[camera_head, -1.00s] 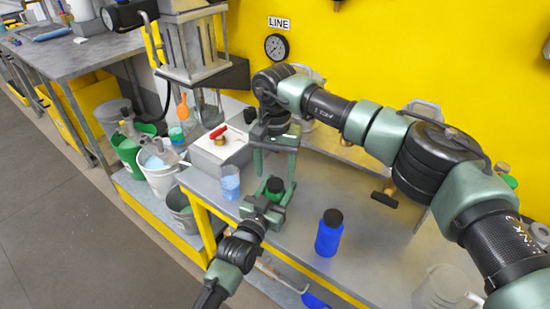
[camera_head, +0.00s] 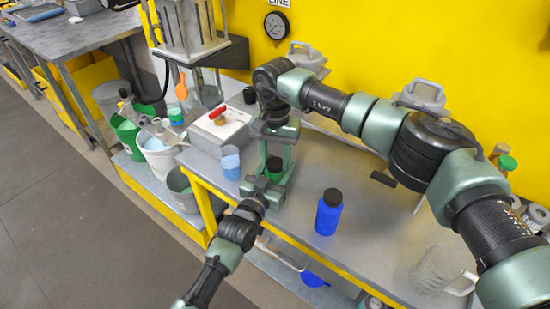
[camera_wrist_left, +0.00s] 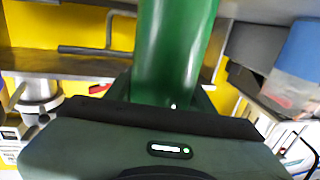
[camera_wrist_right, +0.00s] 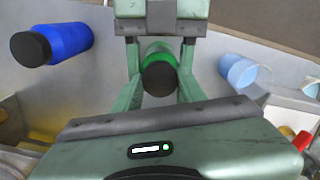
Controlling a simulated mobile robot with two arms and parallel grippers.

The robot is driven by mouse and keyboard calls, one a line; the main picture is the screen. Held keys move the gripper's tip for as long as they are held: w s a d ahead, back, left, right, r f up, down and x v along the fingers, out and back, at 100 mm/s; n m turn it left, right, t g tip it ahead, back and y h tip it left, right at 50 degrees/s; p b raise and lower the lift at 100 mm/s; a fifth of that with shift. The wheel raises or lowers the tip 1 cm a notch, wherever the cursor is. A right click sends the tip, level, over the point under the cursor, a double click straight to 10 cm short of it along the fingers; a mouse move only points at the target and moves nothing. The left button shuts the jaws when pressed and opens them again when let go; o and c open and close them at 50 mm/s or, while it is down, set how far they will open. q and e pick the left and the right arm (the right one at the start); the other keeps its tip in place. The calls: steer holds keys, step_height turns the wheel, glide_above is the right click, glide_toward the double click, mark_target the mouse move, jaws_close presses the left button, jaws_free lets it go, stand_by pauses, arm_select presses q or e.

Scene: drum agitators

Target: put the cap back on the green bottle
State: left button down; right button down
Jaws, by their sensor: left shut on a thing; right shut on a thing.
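The green bottle (camera_head: 272,178) is upright in my left gripper (camera_head: 268,184), which is shut on it above the table. The bottle fills the middle of the left wrist view (camera_wrist_left: 175,50). My right gripper (camera_head: 275,160) reaches down from above, shut on the black cap (camera_head: 274,163). In the right wrist view the cap (camera_wrist_right: 160,78) sits between the two fingers, lined up over the green bottle (camera_wrist_right: 158,48). I cannot tell whether the cap touches the bottle's neck.
A blue bottle with a black cap (camera_head: 329,212) stands to the right. A cup of blue liquid (camera_head: 230,162) and a white box with a red handle (camera_head: 219,125) stand to the left. A clear jug (camera_head: 440,265) is at the front right. The table's yellow front edge (camera_head: 330,275) is close.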

steer(key=m, duration=0.9)
steer(key=shift+m, duration=0.3)
steer(key=m, duration=0.4)
steer(key=shift+m, duration=0.4)
steer(key=m, duration=0.9)
steer(key=shift+m, duration=0.3)
steer(key=m, duration=0.5)
steer(key=shift+f, duration=0.1)
steer(key=m, duration=0.4)
steer(key=shift+m, duration=0.4)
steer(key=m, duration=0.6)
steer(key=shift+m, duration=0.4)
steer(key=c, duration=0.7)
jaws_free()
steer(key=shift+c, duration=0.2)
